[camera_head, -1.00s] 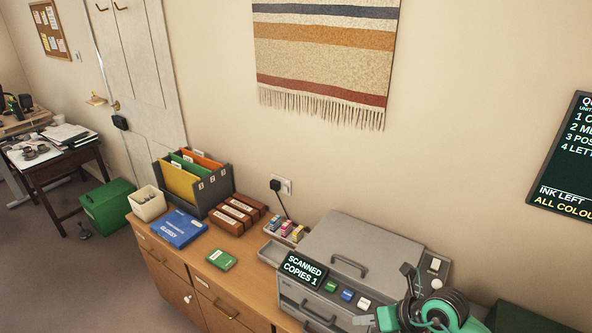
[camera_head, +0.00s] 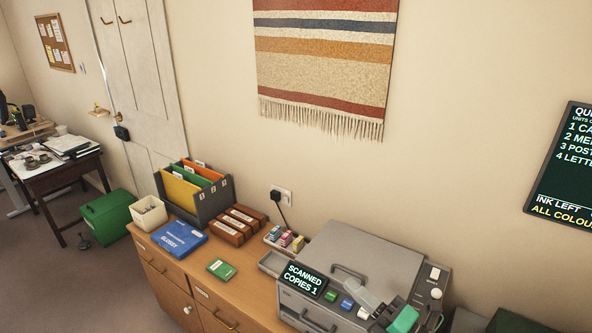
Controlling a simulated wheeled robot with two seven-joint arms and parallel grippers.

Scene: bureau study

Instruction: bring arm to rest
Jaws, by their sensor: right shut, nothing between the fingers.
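My right gripper (camera_head: 362,290) shows at the bottom right, over the front right part of the grey printer (camera_head: 375,258). Its pale grey fingers are together with nothing between them and point to the upper left. A green part of my right arm (camera_head: 403,320) lies behind them, and the rest of the arm is mostly cut off by the lower edge. Whether the fingers touch the printer, I cannot tell. My left gripper is out of view.
The printer stands on a wooden cabinet (camera_head: 255,287) with a small display (camera_head: 303,279). Ink cartridges (camera_head: 285,240), brown boxes (camera_head: 228,232), a blue pack (camera_head: 180,240) and a file holder (camera_head: 212,200) share the top. A dark screen (camera_head: 565,170) hangs at right.

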